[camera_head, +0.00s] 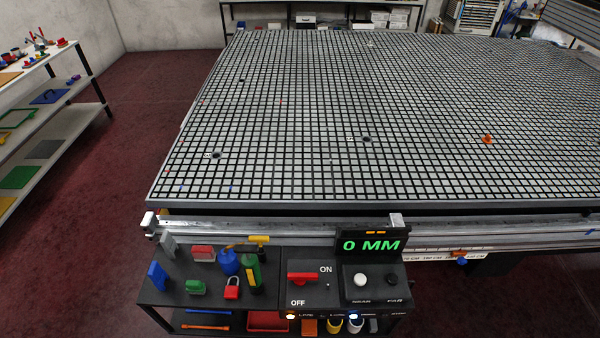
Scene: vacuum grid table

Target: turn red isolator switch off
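The red isolator switch (302,278) sits on a dark control panel (335,292) at the front edge of the table. Its handle lies roughly horizontal. The word ON is printed to its upper right and OFF below it. I cannot tell for sure which label the handle points to. Neither of my grippers is in view.
The large vacuum grid table (330,120) fills the middle. A display (370,245) reads 0 MM above white (360,280) and black (391,281) buttons. A red padlock (231,291) and several small items lie left of the switch. Open floor (110,180) lies left.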

